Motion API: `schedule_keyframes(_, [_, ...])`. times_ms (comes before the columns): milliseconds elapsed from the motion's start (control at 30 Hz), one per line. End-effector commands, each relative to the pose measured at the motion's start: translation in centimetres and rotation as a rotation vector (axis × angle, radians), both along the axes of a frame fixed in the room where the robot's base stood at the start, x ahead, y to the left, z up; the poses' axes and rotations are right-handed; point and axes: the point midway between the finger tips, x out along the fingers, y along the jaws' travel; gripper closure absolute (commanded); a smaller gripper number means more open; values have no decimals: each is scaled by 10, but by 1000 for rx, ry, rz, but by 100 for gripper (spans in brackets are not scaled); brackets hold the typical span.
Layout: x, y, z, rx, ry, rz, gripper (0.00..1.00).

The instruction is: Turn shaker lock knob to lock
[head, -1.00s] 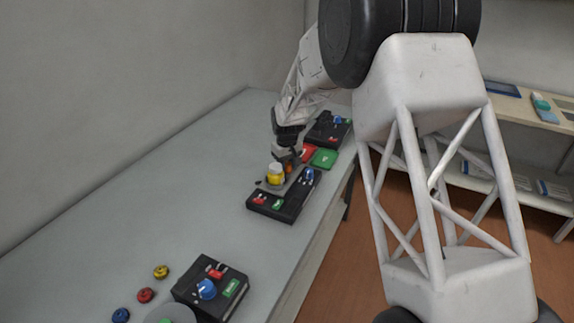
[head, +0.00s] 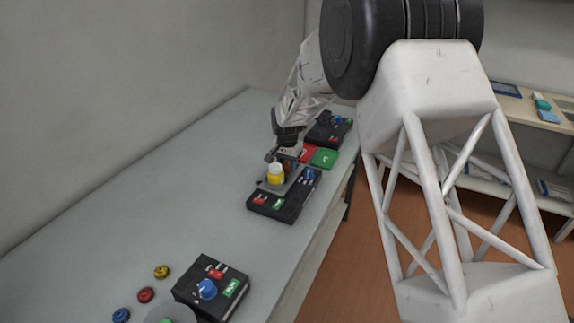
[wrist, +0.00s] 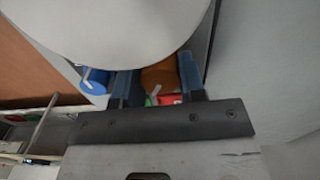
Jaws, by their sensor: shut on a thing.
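The shaker is a black box (head: 290,212) on the grey table, with a grey plate on top. A yellow container (head: 275,178) with a white cap stands on the plate. An orange-brown knob (head: 289,168) is just behind it, mostly hidden by my gripper in the head view. In the wrist view the orange-brown knob (wrist: 160,76), with a pale pointer, lies between my two dark fingers. My gripper (wrist: 157,84) is shut on it, pointing down. Which way the pointer reads is too small to tell. A blue knob (head: 308,175) is beside it on the box.
Red and green buttons (head: 267,202) are on the box's front. Behind are red and green pads (head: 323,158) and another black box (head: 330,128). A nearer black box (head: 212,287) has a blue knob. Several coloured discs (head: 146,295) lie at front left. The table's left-middle is clear.

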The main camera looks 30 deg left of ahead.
Motion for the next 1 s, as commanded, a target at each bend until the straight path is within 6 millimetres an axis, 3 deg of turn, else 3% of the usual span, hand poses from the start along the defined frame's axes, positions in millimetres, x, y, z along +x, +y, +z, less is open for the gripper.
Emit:
schedule_keyframes(400, [0, 1, 1, 1, -1, -246, 86])
schedule_keyframes(967, [0, 0, 1, 1, -1, -284, 86])
schedule_keyframes(1000, [0, 0, 1, 1, -1, -284, 57])
